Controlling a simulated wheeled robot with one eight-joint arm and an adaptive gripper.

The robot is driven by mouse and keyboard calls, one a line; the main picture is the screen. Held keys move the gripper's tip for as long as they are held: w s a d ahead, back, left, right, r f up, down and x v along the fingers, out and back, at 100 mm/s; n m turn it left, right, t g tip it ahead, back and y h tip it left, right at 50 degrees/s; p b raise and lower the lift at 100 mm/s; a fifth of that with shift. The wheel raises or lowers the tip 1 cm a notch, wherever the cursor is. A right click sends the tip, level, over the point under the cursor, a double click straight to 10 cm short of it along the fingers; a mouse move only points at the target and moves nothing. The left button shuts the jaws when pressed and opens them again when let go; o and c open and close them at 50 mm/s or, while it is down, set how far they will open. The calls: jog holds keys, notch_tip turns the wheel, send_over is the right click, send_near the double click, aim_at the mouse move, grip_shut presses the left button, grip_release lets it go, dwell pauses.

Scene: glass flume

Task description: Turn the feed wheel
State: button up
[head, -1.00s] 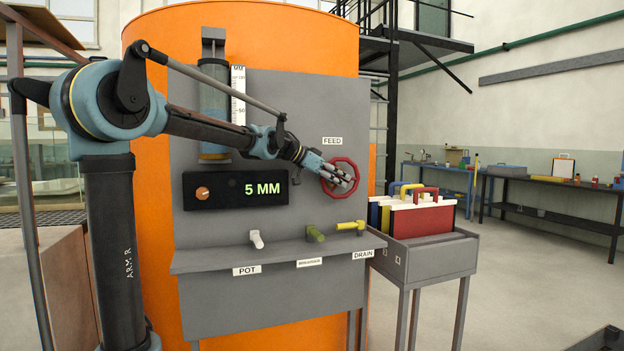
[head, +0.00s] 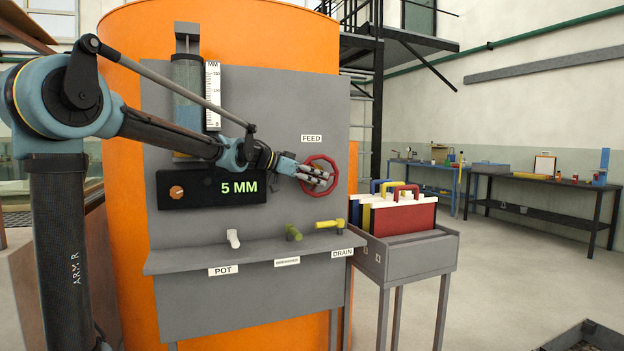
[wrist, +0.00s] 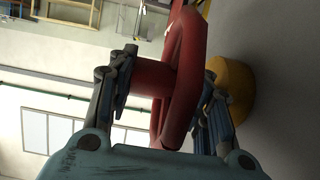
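The feed wheel (head: 335,170) is a red ring on the grey panel under the FEED label (head: 312,139). My gripper (head: 322,177) reaches it from the left, with its fingers over the wheel. In the wrist view, red parts of the wheel (wrist: 186,75) lie between the two fingers of my gripper (wrist: 165,95). The left finger touches a red cylindrical part and the right finger lies against the rim side. The fingers hide part of the wheel in the head view. The display (head: 215,187) reads 5 MM.
White, olive and yellow valve handles (head: 330,224) sit below the wheel, above the panel's ledge (head: 250,255). A grey cart (head: 415,254) with coloured boards stands close on the right. A scaled glass tube (head: 188,95) is at upper left. Open floor lies further right.

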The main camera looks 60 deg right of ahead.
jog(key=o, duration=0.4)
jog(key=shift+w, duration=0.25)
jog(key=shift+s, duration=0.15)
notch_tip(320, 180, up, 10)
dwell(0.3)
